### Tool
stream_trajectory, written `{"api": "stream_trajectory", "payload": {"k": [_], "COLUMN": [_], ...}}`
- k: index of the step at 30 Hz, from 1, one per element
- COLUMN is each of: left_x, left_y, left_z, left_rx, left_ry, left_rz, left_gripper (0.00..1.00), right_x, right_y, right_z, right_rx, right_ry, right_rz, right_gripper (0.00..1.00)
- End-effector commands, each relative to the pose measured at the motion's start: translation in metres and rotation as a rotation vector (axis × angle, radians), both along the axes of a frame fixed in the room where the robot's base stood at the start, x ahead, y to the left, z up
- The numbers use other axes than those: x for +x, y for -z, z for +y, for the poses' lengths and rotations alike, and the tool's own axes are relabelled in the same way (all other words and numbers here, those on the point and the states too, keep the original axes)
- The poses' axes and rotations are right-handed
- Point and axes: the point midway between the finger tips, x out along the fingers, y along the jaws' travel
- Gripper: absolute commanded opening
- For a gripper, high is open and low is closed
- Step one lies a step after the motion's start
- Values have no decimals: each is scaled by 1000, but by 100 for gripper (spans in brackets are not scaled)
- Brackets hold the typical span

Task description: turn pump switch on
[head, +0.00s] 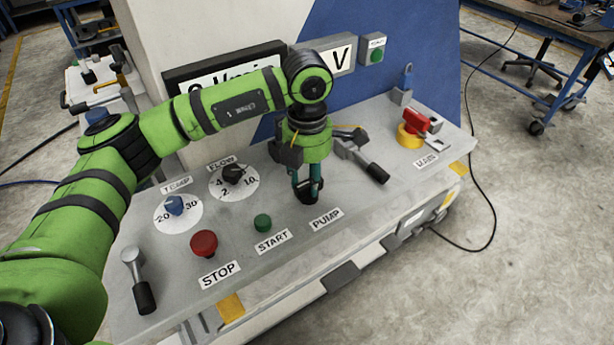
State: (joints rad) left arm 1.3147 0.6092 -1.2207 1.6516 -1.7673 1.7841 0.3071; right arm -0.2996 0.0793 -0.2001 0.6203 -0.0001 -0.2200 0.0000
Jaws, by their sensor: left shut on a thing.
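The control panel (285,240) is a light grey sloped console. My left gripper (308,194) points down at the pump switch (309,197), a small dark knob just above the PUMP label (327,219). Its teal fingers are shut on the knob, one on each side. The fingers hide part of the switch, so I cannot tell which way it is set. My right gripper is not in view.
Left of the pump switch are the green START button (263,222), red STOP button (204,243), blue TEMP knob (174,205) and black FLOW knob (233,174). A dark-handled lever (374,170) and red main switch (416,121) are to the right.

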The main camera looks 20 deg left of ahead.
Motion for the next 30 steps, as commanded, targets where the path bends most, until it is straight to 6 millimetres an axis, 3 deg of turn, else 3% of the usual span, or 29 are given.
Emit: {"api": "stream_trajectory", "payload": {"k": [1, 2, 3, 13, 17, 30], "left_x": [0, 0, 0, 0, 1, 0], "left_y": [0, 0, 0, -1, -10, -96], "left_z": [0, 0, 0, 0, 0, -1], "left_rx": [1, 1, 1, 0, 0, 0], "left_ry": [5, 5, 4, 2, 1, 1], "left_rz": [1, 1, 1, 0, -4, -4], "left_gripper": [0, 41, 57, 57, 57, 57], "right_x": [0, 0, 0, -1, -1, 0], "right_y": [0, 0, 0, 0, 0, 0], "right_z": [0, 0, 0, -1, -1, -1], "right_rx": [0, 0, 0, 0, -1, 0], "right_ry": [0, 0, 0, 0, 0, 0], "right_rz": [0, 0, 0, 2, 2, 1], "right_gripper": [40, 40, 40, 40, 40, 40]}}
